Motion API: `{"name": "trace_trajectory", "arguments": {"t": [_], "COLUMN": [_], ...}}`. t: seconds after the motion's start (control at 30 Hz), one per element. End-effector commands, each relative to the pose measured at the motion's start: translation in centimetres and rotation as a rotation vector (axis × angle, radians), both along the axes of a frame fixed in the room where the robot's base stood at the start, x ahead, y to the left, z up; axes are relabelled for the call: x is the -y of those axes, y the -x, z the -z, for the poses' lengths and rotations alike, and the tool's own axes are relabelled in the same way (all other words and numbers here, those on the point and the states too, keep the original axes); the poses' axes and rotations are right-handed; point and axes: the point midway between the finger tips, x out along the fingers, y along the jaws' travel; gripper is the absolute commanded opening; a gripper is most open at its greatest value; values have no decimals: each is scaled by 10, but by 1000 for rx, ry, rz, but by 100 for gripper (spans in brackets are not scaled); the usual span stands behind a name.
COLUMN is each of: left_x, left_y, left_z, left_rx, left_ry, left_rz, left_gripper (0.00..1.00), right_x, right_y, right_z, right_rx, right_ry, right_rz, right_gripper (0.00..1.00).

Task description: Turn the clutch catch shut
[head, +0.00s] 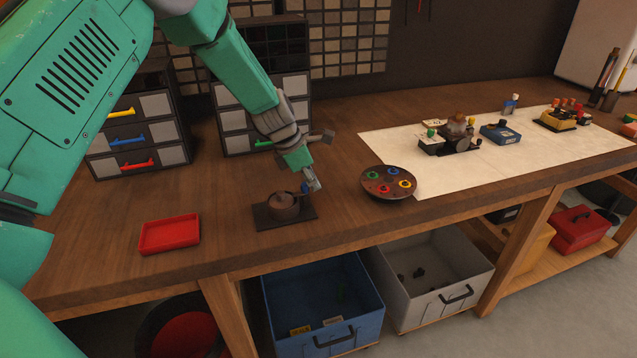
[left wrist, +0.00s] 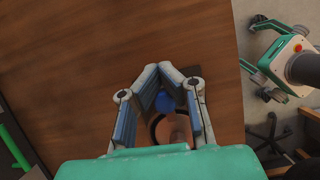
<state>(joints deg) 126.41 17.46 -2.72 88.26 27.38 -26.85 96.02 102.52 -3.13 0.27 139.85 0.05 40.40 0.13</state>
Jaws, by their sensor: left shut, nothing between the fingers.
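A round brown drum (head: 283,205) sits on a dark square plate (head: 265,220) on the bench; I take it to be the clutch. A small blue part (head: 304,187) shows at its right, by my fingertips. My left gripper (head: 313,183) is shut and empty, pointing down at the drum's right edge. In the left wrist view the fingertips (left wrist: 166,70) meet, and the blue part (left wrist: 164,101) and the drum (left wrist: 172,128) show between the finger links. I cannot tell whether the fingers touch the blue part. My right gripper is not in view.
A red tray (head: 169,234) lies left of the plate. A round dish with coloured rings (head: 389,183) stands to the right, beside a pale mat (head: 520,160) bearing small devices. Drawer units (head: 139,133) stand behind. Bench top between tray and plate is clear.

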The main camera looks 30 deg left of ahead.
Motion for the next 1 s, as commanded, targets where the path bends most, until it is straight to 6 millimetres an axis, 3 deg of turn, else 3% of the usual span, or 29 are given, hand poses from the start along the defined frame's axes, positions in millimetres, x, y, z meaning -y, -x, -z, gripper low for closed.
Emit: {"name": "trace_trajectory", "arguments": {"t": [0.03, 0.17, 0.3, 0.73, 1.0], "left_x": [-9, -11, -12, 3, -2], "left_y": [11, 11, 11, 1, 1], "left_z": [6, 6, 8, 6, 5], "left_rx": [-27, -26, -25, -23, -18], "left_ry": [-2, 2, 2, -12, -6], "left_rz": [17, 94, 93, 93, 92], "left_gripper": [0, 0, 39, 39, 39], "right_x": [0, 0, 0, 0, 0], "right_y": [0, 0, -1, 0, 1], "right_z": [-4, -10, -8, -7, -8], "right_rx": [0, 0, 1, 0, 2], "right_ry": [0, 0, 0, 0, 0], "right_rz": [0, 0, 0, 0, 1], "right_gripper": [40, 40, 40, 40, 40]}}
